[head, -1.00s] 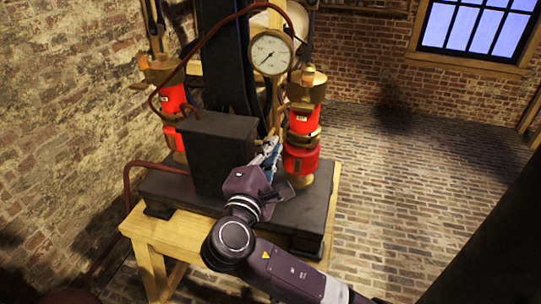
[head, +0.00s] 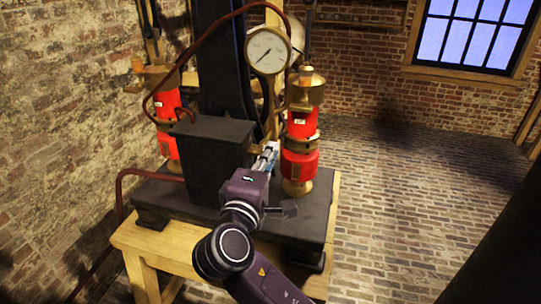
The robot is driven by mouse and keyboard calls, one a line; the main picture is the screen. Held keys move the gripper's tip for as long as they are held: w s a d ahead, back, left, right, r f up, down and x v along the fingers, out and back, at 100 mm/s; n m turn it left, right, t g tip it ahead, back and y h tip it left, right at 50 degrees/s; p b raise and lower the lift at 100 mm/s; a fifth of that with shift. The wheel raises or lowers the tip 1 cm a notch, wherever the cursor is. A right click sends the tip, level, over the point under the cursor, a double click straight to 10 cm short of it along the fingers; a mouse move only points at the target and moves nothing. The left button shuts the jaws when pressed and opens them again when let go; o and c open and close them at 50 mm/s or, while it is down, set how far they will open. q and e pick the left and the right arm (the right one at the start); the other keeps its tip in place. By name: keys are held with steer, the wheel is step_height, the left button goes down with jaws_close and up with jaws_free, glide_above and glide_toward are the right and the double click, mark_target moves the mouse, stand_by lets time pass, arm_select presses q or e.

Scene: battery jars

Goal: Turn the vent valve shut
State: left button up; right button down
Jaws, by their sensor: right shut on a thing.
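My right gripper (head: 268,156) reaches in from the bottom, its fingers beside the right side of the black box (head: 213,150). It is shut on a small part there, which I take to be the vent valve. The fingers and wrist hide most of that part, so its turn angle cannot be told. A round white gauge (head: 268,51) with a dark needle pointing down and left stands above. My left gripper is not in view.
A red and brass jar (head: 300,165) stands close to the right of the gripper. Another red jar (head: 167,105) stands at the left. The dark base plate (head: 165,190) rests on a wooden bench (head: 150,240). Open brick floor (head: 400,190) lies to the right.

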steer(key=shift+f, duration=0.2)
steer(key=c, duration=2.1)
jaws_free()
steer(key=shift+r, duration=0.1)
steer(key=shift+r, duration=0.15)
